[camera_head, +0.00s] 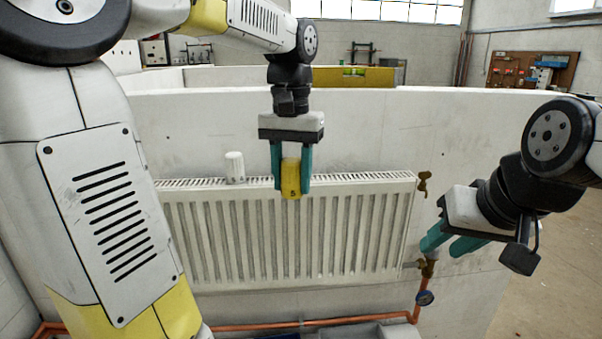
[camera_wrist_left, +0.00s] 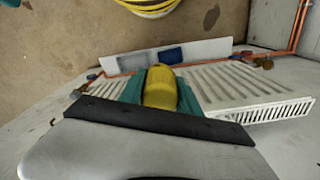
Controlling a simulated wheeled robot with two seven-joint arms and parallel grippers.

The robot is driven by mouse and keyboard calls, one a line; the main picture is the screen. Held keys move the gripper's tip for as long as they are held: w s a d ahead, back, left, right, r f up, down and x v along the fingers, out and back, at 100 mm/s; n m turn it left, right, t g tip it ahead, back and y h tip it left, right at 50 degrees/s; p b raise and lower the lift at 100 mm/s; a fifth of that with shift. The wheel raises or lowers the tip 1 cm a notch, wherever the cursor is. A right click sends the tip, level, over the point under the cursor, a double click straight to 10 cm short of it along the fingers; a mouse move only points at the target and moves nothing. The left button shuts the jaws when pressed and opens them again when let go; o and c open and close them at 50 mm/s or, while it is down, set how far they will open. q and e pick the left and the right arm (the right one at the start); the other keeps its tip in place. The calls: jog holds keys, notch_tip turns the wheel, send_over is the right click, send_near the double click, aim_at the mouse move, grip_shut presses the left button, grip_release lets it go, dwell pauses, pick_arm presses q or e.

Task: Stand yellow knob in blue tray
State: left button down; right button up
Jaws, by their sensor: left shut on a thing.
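The yellow knob (camera_head: 291,178) is held upright between the teal fingers of my left gripper (camera_head: 291,188), in front of the upper part of the radiator. It also shows in the left wrist view (camera_wrist_left: 160,88) between the fingers. The blue tray (camera_wrist_left: 169,56) lies on a light shelf in the left wrist view, beyond the knob. In the head view only a dark blue sliver (camera_head: 279,336) shows at the bottom edge. My right gripper (camera_head: 443,248) is open and empty, at the right of the radiator.
A white radiator (camera_head: 285,235) hangs on the wall, with a white knob (camera_head: 234,167) at its top left. A grey tray (camera_wrist_left: 133,62) is beside the blue tray.

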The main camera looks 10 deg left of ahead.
pick_arm(q)
jog(key=shift+w+a+r, duration=0.15)
jog(key=shift+w+r, duration=0.05)
jog(key=shift+r, duration=0.2)
jog(key=shift+w+a+r, duration=0.15)
jog(key=shift+r, duration=0.2)
jog(key=w, duration=0.4)
jog(key=w+a+f, duration=0.1)
jog(key=w, duration=0.4)
jog(key=w+a, duration=0.1)
jog(key=w, duration=0.4)
jog(key=shift+w+f, duration=0.15)
jog(key=shift+f, duration=0.05)
jog(key=shift+w+a+f, duration=0.1)
jog(key=shift+w+f, duration=0.1)
jog(key=shift+w, duration=0.1)
jog(key=shift+s+f, duration=0.1)
jog(key=shift+f, duration=1.5)
jog(key=shift+f, duration=0.15)
jog(key=c, duration=0.8)
grip_release()
jog(key=shift+c, duration=0.2)
